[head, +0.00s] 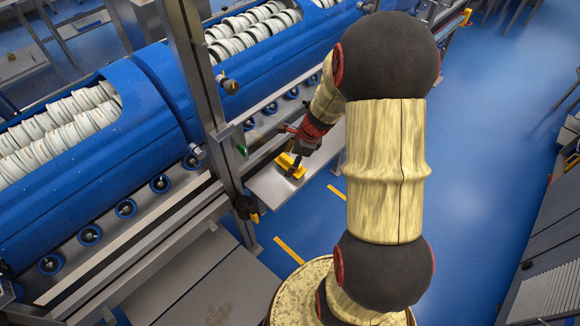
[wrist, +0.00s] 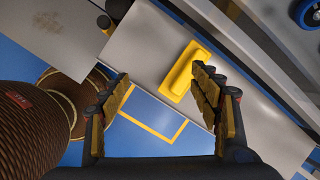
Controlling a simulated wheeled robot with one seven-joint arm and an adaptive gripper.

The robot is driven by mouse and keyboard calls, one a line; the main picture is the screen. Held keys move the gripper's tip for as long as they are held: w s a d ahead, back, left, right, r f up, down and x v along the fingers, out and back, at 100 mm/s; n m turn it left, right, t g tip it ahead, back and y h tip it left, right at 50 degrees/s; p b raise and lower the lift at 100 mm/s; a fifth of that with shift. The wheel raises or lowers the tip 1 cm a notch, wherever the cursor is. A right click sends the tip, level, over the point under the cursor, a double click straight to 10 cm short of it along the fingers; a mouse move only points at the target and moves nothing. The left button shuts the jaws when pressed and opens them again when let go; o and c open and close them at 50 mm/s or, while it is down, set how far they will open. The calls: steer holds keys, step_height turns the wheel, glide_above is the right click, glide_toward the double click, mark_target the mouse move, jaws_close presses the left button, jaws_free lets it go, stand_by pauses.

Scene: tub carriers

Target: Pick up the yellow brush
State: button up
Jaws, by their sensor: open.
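The yellow brush (wrist: 180,74) lies on a light grey bench top, seen in the wrist view as a yellow block with a raised ridge. It sits between the finger lines but close to the right finger, whose tip covers part of its right end.
The narrow grey bench (head: 268,187) runs along the blue machine (head: 155,90) with its rows of white rings. A metal post (head: 205,95) stands left of my gripper. Blue floor with yellow tape (head: 288,249) lies in front. The open floor at the right is clear.

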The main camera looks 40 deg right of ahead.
mark_target(292, 161)
steer(key=d+f+m, duration=0.1)
steer(key=m, duration=0.1)
steer(key=w+d+f+m, duration=0.1)
steer(key=d+m, duration=0.1)
steer(key=m, duration=0.1)
steer(key=w+d+f+m+h, duration=0.1)
steer(key=d+m, duration=0.1)
steer(key=shift+w+f+t, duration=0.15)
steer(key=shift+t, duration=0.25)
steer(key=shift+w+f+m, duration=0.1)
steer(key=shift+f+m, duration=0.15)
steer(key=shift+m, duration=0.05)
steer(key=shift+b+x, duration=0.6)
steer(key=shift+x, duration=0.3)
steer(key=b+x, duration=0.2)
steer(key=x, duration=0.1)
steer(key=b+x, duration=0.1)
steer(key=x, duration=0.1)
steer(key=shift+w+a+f, duration=0.1)
steer(key=shift+a+f, duration=0.05)
steer(key=shift+a, duration=0.2)
steer(key=shift+w, duration=0.15)
steer(key=shift+f, duration=0.2)
steer(key=c, duration=1.4)
